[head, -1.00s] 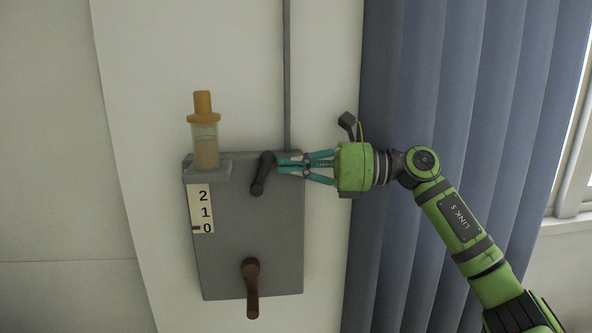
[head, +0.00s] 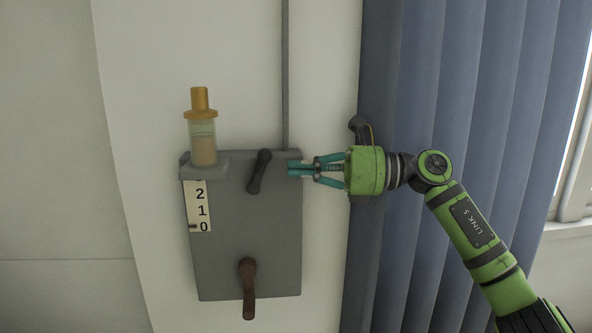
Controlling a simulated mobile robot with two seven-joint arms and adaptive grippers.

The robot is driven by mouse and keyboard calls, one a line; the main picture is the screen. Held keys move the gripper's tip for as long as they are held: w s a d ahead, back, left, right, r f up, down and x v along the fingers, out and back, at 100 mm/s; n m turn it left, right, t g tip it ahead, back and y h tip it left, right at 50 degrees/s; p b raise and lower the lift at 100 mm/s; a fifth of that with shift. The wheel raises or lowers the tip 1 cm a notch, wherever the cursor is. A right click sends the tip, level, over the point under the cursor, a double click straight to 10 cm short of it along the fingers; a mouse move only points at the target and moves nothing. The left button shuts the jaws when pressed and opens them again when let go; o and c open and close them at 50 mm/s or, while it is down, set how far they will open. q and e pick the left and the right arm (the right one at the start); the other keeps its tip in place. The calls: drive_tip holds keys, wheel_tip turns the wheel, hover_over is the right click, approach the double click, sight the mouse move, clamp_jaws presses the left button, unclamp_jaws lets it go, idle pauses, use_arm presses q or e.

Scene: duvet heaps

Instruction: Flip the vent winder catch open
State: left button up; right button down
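The vent winder is a grey plate on the wall (head: 222,262). A short dark lever (head: 259,172), which looks like the catch, sits in its upper part, tilted with its upper end to the right. A brown crank handle (head: 248,290) hangs down near the bottom of the plate. My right gripper (head: 291,169) comes in from the right, with its teal fingertips over the plate's upper right edge. The tips are drawn together with nothing visible between them, a small gap to the right of the lever. My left gripper is out of view.
A small bottle with an orange cap (head: 202,135) stands on a ledge at the plate's upper left, above a 2-1-0 scale (head: 201,206). A thin grey rod (head: 285,75) runs up the wall. Blue curtains (head: 420,80) hang behind my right arm. The wall left of the plate is clear.

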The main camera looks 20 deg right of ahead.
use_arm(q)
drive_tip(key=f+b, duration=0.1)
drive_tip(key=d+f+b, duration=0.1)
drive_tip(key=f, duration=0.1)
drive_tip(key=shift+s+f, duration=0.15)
use_arm(e)
drive_tip(key=s+d+r, duration=0.4)
drive_tip(key=d, duration=0.5)
drive_tip(key=shift+s, duration=0.35)
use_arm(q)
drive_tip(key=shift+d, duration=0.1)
use_arm(e)
drive_tip(key=shift+d, duration=0.15)
